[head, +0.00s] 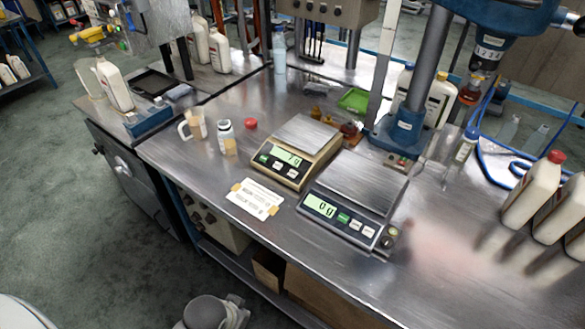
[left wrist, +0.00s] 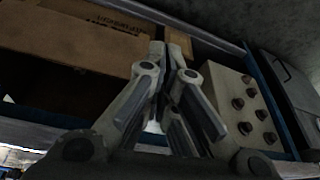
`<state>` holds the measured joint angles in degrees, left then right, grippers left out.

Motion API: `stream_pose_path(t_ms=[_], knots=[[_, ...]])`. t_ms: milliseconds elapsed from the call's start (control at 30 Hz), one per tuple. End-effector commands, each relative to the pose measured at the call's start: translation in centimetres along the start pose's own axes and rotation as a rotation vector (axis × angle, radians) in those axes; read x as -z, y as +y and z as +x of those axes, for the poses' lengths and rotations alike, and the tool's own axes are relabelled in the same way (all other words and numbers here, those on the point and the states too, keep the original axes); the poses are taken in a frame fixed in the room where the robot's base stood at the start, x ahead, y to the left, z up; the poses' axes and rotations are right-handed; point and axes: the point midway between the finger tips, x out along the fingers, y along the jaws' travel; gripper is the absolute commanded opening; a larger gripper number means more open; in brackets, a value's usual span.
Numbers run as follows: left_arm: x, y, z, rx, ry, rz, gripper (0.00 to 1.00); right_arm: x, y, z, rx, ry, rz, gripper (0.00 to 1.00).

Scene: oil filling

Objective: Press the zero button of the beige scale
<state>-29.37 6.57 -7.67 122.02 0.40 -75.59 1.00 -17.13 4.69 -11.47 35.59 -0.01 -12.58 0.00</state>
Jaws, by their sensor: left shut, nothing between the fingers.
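The beige scale (head: 296,150) stands on the metal bench in the head view. Its steel plate is empty. Its lit green display (head: 287,155) shows a reading that is hard to make out. A row of small buttons (head: 276,166) runs along its front panel, one of them green; their labels are too small to read. My left gripper (left wrist: 172,52) shows in the left wrist view, shut and empty. It is low, facing the shelf under the bench, away from the scale. My right gripper is in neither view.
A dark scale (head: 345,212) reading 0 g stands right of the beige one. A white label card (head: 255,199) lies in front. A mug (head: 195,124), small bottle (head: 226,137) and red cap (head: 250,123) stand to the left. Cardboard boxes (left wrist: 80,45) sit under the bench.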

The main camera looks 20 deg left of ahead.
Motion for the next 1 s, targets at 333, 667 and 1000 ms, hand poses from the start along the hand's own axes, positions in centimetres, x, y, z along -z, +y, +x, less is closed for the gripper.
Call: stream_pose_path(t_ms=[333, 667, 1000], knots=[[12.0, -1.1, -6.5, -0.048, 0.248, -0.188, 0.0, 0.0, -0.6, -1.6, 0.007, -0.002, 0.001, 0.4], [29.7, -4.2, -6.4, -0.222, 0.579, -0.53, 0.0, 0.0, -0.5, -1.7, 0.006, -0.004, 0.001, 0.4], [41.1, -7.6, -9.3, -0.4, 0.785, -0.782, 0.0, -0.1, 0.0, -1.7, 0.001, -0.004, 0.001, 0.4]])
